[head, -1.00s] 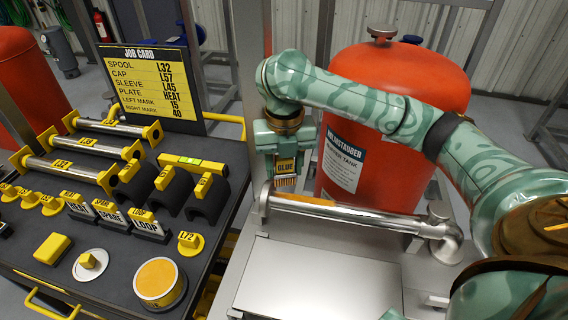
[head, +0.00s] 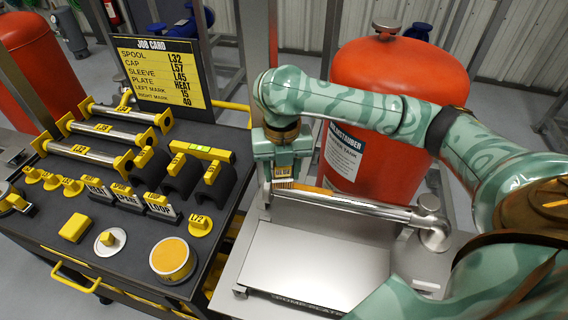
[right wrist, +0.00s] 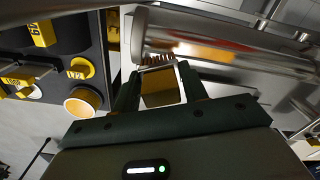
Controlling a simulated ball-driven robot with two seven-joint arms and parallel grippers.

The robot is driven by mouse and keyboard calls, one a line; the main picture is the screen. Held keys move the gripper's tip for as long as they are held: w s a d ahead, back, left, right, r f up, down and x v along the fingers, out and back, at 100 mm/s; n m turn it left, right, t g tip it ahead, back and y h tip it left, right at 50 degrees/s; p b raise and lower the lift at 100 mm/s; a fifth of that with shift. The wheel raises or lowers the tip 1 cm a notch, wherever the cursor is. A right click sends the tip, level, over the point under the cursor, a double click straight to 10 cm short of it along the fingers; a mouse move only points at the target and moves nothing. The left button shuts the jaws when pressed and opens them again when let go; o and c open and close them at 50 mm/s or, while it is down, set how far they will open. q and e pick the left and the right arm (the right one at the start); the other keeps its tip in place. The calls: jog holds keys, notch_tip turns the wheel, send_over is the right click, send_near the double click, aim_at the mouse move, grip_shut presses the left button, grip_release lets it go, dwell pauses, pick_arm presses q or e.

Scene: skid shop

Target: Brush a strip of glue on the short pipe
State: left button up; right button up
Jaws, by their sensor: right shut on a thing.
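The short pipe (head: 372,213) is a shiny metal tube that ends in an elbow at its right, above the steel bench. It also crosses the top of the right wrist view (right wrist: 262,62). My right gripper (head: 281,160) points down at the pipe's left end and is shut on the glue brush (head: 284,183). In the right wrist view the brush's bristles (right wrist: 158,59) are at the pipe, but contact is unclear. An amber streak (right wrist: 200,50) shows along the pipe there; whether all of it is glue, I cannot tell. My left gripper is not in view.
A dark cart (head: 130,243) at the left carries metal spools, yellow-handled pieces, a round yellow-topped tin (head: 172,258) and the job card (head: 155,75). A red tank (head: 385,100) stands close behind the pipe. The bench plate (head: 315,262) in front is clear.

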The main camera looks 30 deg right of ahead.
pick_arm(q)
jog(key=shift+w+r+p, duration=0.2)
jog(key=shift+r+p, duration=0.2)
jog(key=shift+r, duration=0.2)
pick_arm(e)
jog(key=shift+w+d+r, duration=0.15)
jog(key=shift+w+d, duration=1.2)
jog(key=shift+d, duration=0.2)
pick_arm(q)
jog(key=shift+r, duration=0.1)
pick_arm(e)
jog(key=shift+r, duration=0.1)
